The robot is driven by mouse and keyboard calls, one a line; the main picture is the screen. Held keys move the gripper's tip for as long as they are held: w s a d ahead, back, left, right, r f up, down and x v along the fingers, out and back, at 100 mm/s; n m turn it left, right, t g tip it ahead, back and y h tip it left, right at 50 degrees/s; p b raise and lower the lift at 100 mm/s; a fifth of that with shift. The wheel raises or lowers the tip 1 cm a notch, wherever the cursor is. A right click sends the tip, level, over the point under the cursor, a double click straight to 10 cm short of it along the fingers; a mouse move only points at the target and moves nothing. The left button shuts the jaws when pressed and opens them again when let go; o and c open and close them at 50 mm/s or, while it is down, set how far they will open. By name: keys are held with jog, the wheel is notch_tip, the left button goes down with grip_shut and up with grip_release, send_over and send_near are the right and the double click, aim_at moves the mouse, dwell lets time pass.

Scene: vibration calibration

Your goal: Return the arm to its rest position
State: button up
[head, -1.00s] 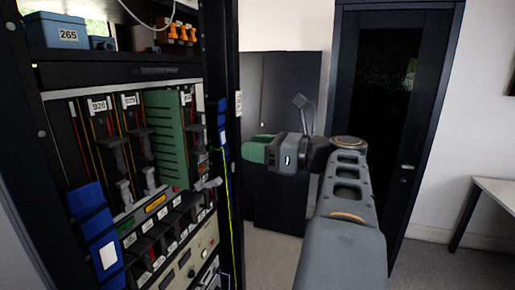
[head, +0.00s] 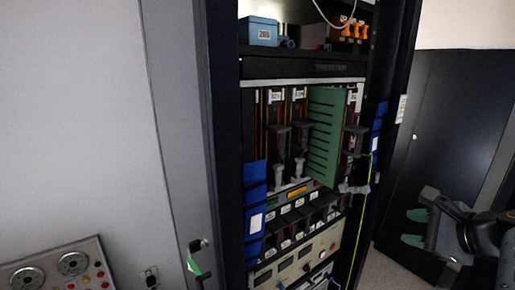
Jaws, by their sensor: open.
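My gripper (head: 412,227) is at the lower right of the head view, with two green fingertips spread apart and nothing between them. It points left toward the rack and is apart from it. My arm (head: 490,235) comes in from the right edge, and most of it is out of view.
A black equipment rack (head: 228,130) stands in the middle, holding a green card (head: 325,135), blue straps and a blue box (head: 259,32). A yellow-green cable (head: 362,225) hangs down its right side. A control panel (head: 60,268) is at the lower left. A dark cabinet (head: 440,125) stands behind my gripper.

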jog(key=s+a+f+n+g+h, duration=0.2)
jog(key=a+f+n+g, duration=0.15)
jog(key=f+n, duration=0.35)
jog(key=s+a+f+n+g+h, duration=0.1)
jog(key=a+f+n+g, duration=0.25)
jog(key=f+n, duration=0.35)
jog(key=s+a+f+n+h, duration=0.1)
jog(key=s+a+f+n, duration=0.1)
jog(key=a+n, duration=0.6)
jog(key=shift+s+a+f+p, duration=0.15)
jog(key=shift+a+f+p, duration=0.15)
jog(key=shift+a, duration=0.75)
